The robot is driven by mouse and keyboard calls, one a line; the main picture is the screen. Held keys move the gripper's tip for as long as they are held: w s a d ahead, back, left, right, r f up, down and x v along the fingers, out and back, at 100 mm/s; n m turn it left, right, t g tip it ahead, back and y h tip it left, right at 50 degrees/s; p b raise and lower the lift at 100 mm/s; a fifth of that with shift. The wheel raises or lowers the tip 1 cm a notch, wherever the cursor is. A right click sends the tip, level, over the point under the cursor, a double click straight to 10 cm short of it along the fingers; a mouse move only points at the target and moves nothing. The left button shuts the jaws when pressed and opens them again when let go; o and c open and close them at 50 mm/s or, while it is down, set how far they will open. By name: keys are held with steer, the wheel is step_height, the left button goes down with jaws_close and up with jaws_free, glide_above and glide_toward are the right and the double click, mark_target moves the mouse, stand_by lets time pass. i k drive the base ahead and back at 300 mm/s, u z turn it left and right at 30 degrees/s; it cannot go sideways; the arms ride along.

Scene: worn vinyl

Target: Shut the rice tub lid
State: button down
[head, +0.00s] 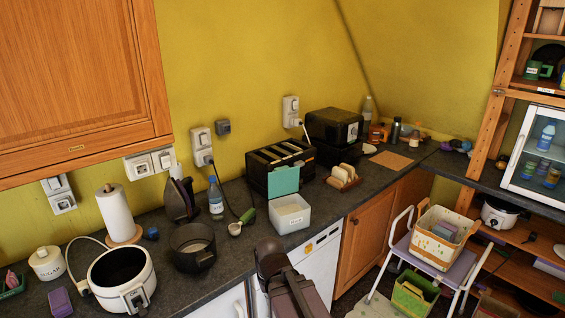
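The rice tub (290,218) is a white, open-topped box near the front edge of the dark counter, right of centre in the head view. Its teal lid (284,180) stands raised, roughly upright, at the tub's back edge, in front of a black toaster. The inside of the tub shows pale. My dark arm (287,285) comes up from the bottom edge, in front of the counter and below the tub. No gripper fingers can be made out, and nothing of mine is seen touching the lid or tub.
The black toaster (260,178) is close behind the lid. A stool (440,245) bearing a basket is on the floor at right.

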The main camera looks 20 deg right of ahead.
mark_target(284, 180)
steer(key=i, duration=0.9)
steer(key=u, duration=0.05)
